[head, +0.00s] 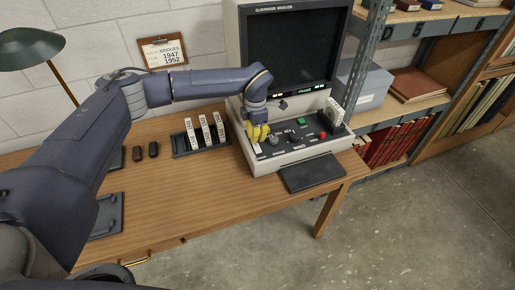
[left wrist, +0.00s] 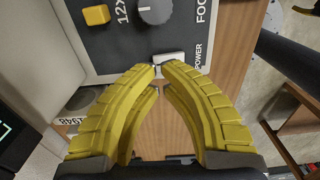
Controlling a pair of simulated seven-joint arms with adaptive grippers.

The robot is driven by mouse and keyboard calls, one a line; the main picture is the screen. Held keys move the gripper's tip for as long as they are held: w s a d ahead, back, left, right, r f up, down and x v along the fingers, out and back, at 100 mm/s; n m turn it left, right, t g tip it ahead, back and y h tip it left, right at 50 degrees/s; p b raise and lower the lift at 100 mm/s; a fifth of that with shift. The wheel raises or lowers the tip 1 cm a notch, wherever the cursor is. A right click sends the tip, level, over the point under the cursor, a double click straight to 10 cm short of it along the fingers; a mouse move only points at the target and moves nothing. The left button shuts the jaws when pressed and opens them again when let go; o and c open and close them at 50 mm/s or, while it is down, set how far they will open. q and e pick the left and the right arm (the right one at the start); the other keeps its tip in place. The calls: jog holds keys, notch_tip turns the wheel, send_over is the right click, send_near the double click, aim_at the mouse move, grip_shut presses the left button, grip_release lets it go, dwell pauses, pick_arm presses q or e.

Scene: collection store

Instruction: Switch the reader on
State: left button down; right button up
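The reader (head: 300,160) is a pale desktop machine with a large dark screen (head: 292,48) and a sloped control panel. My left gripper (head: 257,140) is at the panel's left end, yellow fingers pointing down. In the left wrist view, a pale switch (left wrist: 169,58) sits beside the word POWER, near a grey knob (left wrist: 155,9) and a yellow button (left wrist: 96,15). The left fingertips (left wrist: 160,70) are together right at the switch's near edge; whether they touch it is unclear. The fingers hide the switch in the head view. My right gripper is not in view.
A dark rack (head: 203,147) with three white boxes stands left of the reader. A dark flat pad (head: 310,173) lies at its front. Another white box (head: 332,113) stands on its right side. A green lamp (head: 30,46) is at far left. The table's front middle is clear.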

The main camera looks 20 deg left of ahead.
aim_at(256, 145)
pick_arm(q)
jog(key=shift+f, duration=1.95)
dwell(1.6)
jog(key=shift+r, duration=3.55)
jog(key=shift+d+f, duration=0.1)
